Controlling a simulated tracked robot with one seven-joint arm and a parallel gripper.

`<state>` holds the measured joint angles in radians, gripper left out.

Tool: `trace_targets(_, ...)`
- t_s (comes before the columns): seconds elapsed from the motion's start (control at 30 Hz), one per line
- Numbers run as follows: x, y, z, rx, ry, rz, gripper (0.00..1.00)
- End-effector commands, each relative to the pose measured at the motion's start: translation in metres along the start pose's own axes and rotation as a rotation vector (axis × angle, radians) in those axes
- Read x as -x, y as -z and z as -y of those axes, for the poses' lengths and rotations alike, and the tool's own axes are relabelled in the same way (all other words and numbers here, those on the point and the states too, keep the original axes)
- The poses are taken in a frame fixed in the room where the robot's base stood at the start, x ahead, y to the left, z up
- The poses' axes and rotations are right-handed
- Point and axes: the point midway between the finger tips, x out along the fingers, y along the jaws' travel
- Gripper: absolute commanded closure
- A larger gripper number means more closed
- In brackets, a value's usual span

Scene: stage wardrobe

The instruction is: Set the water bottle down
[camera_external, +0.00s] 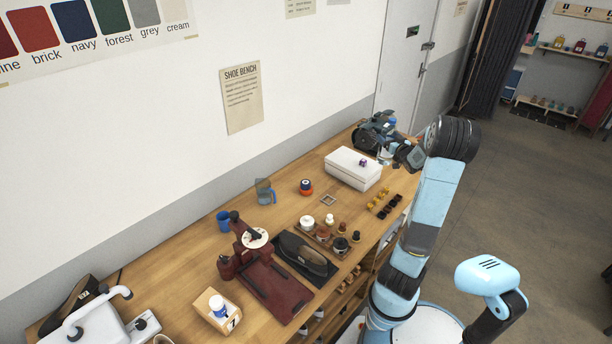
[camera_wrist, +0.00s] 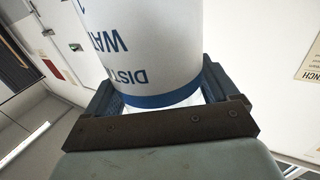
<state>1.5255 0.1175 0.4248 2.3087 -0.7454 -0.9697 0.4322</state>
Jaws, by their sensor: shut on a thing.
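The water bottle (camera_wrist: 140,45) fills the middle of the wrist view. It is white with a blue band and blue lettering of which "DIST" and "WAT" show. My gripper (camera_wrist: 160,98) is shut on it, with a dark jaw on each side. The lettering appears upside down in this view.
The white box (camera_external: 352,172) carries a small purple item. Nearby are small yellow and black pieces (camera_external: 384,204), a square frame (camera_external: 328,200) and several jars (camera_external: 322,232). Bare bench lies left of the box.

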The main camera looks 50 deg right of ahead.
Motion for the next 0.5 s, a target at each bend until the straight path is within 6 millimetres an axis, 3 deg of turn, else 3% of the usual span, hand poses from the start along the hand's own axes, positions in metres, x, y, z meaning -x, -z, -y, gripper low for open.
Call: trace_targets(0.5,-0.088,0.001,0.112,-0.002,0.241,-0.003,0.92)
